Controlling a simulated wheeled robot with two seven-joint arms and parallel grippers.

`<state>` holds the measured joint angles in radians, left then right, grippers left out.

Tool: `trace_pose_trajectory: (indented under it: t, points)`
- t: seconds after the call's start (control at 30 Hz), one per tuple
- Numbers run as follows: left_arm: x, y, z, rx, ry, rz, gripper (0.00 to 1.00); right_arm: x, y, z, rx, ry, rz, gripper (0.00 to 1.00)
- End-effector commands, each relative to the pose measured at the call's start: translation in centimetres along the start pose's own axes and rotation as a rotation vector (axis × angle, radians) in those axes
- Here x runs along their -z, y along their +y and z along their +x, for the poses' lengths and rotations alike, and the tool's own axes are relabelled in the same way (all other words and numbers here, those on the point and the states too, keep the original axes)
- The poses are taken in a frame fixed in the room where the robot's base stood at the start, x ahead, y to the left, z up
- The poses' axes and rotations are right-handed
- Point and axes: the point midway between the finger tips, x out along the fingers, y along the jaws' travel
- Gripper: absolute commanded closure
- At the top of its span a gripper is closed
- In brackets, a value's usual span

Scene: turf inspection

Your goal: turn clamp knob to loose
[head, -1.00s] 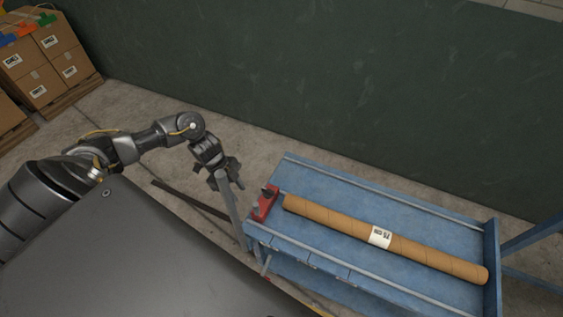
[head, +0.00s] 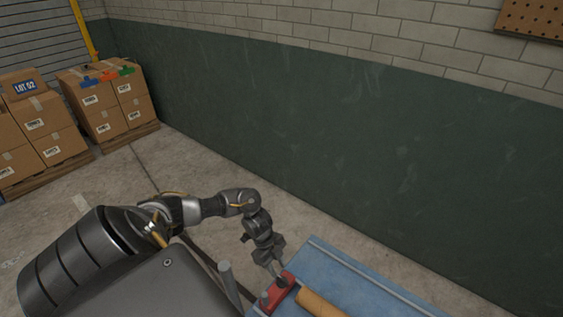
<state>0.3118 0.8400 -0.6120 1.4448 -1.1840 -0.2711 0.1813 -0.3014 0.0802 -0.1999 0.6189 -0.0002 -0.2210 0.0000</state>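The red clamp (head: 273,302) sits at the left end of the blue cart top, at the bottom of the head view. A small dark knob (head: 283,282) stands on its far part. My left gripper (head: 277,273) points down at this knob, with its fingertips at or just above it. I cannot tell whether the fingers touch the knob or how far apart they are. A brown cardboard tube (head: 318,303) starts just right of the clamp and runs out of the frame. My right gripper is out of view.
The blue cart (head: 350,285) is cut off by the bottom edge. A grey post (head: 228,280) stands left of the clamp. A dark green wall (head: 380,170) rises behind the cart. Stacked cartons (head: 110,110) stand on pallets far left. Open floor lies between.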

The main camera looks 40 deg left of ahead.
Motion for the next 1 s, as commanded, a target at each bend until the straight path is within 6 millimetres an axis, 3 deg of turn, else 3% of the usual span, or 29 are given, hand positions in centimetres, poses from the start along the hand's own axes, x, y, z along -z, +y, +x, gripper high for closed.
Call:
trace_pose_trajectory:
  t: [0.1, 0.3, 0.67, 0.93, 1.0]
  points:
    - [0.0, 0.1, 2.1, -0.001, 0.001, -0.005, 0.67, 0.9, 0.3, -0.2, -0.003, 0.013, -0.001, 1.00]
    - [-0.1, 0.1, 4.3, 0.001, 0.000, -0.003, 0.67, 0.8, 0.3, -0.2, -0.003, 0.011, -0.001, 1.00]
    - [-0.1, 0.1, 5.0, 0.002, -0.001, -0.002, 0.67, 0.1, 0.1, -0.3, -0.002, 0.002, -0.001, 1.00]
    - [-0.1, 0.1, 4.9, 0.002, -0.001, -0.002, 0.99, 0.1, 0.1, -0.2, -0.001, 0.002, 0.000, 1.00]
    - [-0.1, 0.1, 4.9, 0.002, -0.001, -0.002, 1.00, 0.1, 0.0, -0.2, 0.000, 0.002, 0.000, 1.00]
